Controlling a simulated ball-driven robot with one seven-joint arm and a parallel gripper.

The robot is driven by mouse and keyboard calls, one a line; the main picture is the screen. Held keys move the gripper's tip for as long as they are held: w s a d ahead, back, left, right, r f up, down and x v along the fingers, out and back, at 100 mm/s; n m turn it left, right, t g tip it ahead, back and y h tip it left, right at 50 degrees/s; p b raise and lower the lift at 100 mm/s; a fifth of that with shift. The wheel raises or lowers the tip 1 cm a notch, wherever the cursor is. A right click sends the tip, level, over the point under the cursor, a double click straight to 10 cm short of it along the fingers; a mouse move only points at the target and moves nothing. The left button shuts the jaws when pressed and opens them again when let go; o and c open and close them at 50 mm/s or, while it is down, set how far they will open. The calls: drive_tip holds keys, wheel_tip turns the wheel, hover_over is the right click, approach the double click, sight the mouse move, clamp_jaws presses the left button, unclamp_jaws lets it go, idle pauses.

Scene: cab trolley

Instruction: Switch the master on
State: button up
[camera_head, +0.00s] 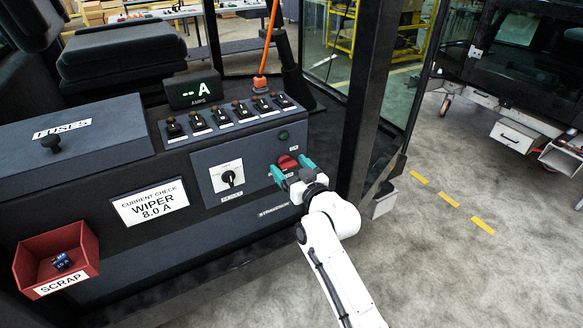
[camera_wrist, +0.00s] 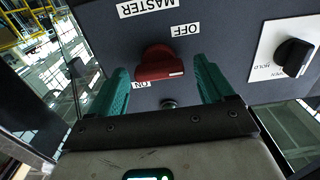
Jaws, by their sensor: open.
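The master switch is a red knob (camera_head: 287,162) on the dark front panel of the console, right of a black rotary switch. In the wrist view the red knob (camera_wrist: 158,63) sits by upside-down labels MASTER, OFF and ON; a small white mark shows on its lower right end. I cannot tell for certain which label it points to. My gripper (camera_head: 293,169) is open, its teal fingers on either side of the knob. In the wrist view the knob lies between and just beyond the fingertips (camera_wrist: 161,70), with a gap each side. Contact is not visible.
The black rotary switch (camera_head: 229,178) is on a white plate to the left. A dark green lamp (camera_head: 284,135) sits above the knob. The display (camera_head: 194,92) reads "-- A" above several toggles. A red scrap bin (camera_head: 58,262) hangs lower left. A dark post (camera_head: 366,100) stands close right.

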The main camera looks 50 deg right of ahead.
drive_tip(key=c, duration=1)
drive_tip(key=shift+c, duration=0.2)
drive_tip(key=shift+m, duration=0.3)
drive_tip(key=m+p, duration=0.1)
drive_tip(key=m, duration=0.3)
drive_tip(key=shift+d+r+p, duration=0.1)
drive_tip(key=shift+p, duration=0.25)
drive_tip(key=m+p, duration=0.1)
drive_tip(key=m, duration=0.4)
drive_tip(key=shift+p, duration=0.4)
drive_tip(key=m+p, duration=0.2)
drive_tip(key=m, duration=0.2)
drive_tip(key=shift+s+d, duration=0.1)
drive_tip(key=shift+d, duration=0.05)
drive_tip(key=shift+f+m+p, duration=0.2)
drive_tip(key=shift+m+p, duration=0.15)
drive_tip(key=shift+m, duration=0.7)
drive_tip(key=shift+f+m+p, duration=0.15)
drive_tip(key=shift+m+p, duration=0.15)
drive_tip(key=shift+m, duration=0.75)
